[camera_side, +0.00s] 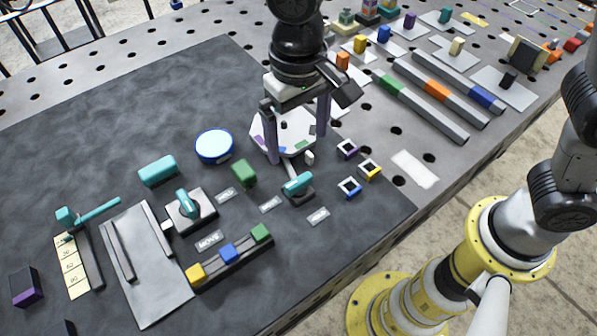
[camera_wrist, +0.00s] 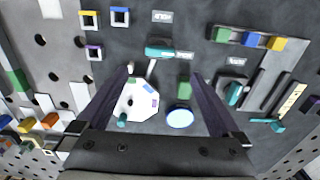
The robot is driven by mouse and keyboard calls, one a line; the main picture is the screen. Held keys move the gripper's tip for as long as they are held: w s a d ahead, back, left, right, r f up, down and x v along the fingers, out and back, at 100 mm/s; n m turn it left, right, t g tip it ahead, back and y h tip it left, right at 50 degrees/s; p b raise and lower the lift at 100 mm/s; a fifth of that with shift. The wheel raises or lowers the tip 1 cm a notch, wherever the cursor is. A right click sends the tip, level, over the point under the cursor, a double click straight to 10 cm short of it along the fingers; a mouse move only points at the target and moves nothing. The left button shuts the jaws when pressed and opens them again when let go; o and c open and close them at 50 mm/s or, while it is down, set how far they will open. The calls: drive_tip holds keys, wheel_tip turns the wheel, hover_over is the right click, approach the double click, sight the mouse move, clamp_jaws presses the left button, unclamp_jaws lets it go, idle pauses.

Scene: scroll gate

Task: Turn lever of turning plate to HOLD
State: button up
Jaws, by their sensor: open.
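The turning plate is a white eight-sided disc (camera_side: 268,140) with coloured patches, partly hidden behind my gripper; it also shows in the wrist view (camera_wrist: 140,102). A teal lever (camera_side: 298,183) on a dark base stands in front of the plate, with a pale bar between them; the lever also shows in the wrist view (camera_wrist: 160,52). A label reading HOLD (camera_wrist: 163,17) lies beyond the lever in the wrist view. My gripper (camera_side: 297,147) is open and empty, pointing down over the plate area, its fingers apart. The lever lies beyond the fingertips in the wrist view.
A second teal lever (camera_side: 187,204) stands left, by the MOVE label (camera_side: 209,239). A green block (camera_side: 244,172) and blue-rimmed disc (camera_side: 214,146) stand near the plate. Small square rings (camera_side: 349,187) lie right of the lever. The dark mat behind the disc is clear.

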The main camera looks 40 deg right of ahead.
sight(298, 180)
wheel_tip(298, 180, down, 11)
drive_tip(key=shift+r, duration=0.15)
drive_tip(key=shift+c, duration=0.2)
drive_tip(key=c, duration=1.3)
